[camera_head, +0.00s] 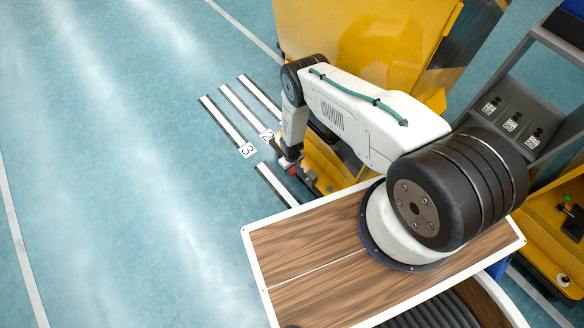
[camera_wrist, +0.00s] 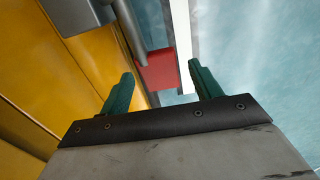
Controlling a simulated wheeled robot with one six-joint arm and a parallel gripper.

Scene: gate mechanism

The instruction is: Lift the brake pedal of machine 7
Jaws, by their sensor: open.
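A yellow machine (camera_head: 360,40) stands beyond my arm, and its yellow side (camera_wrist: 40,80) fills the left of the wrist view. No number 7 is readable on it. A red block (camera_wrist: 158,68), which looks like the brake pedal, sits by a grey bar (camera_wrist: 130,30) low at the machine's side. A small red spot shows by the gripper in the head view (camera_head: 291,170). My gripper (camera_wrist: 161,74) is open, with its green fingers on either side of the red block as seen from the wrist. I cannot tell whether they touch it.
White floor stripes with number plates 2 (camera_head: 267,135) and 3 (camera_head: 248,150) lie left of the gripper. A dark grey console (camera_head: 510,120) and another yellow machine part (camera_head: 560,240) stand at the right. The blue-green floor (camera_head: 120,200) at the left is clear.

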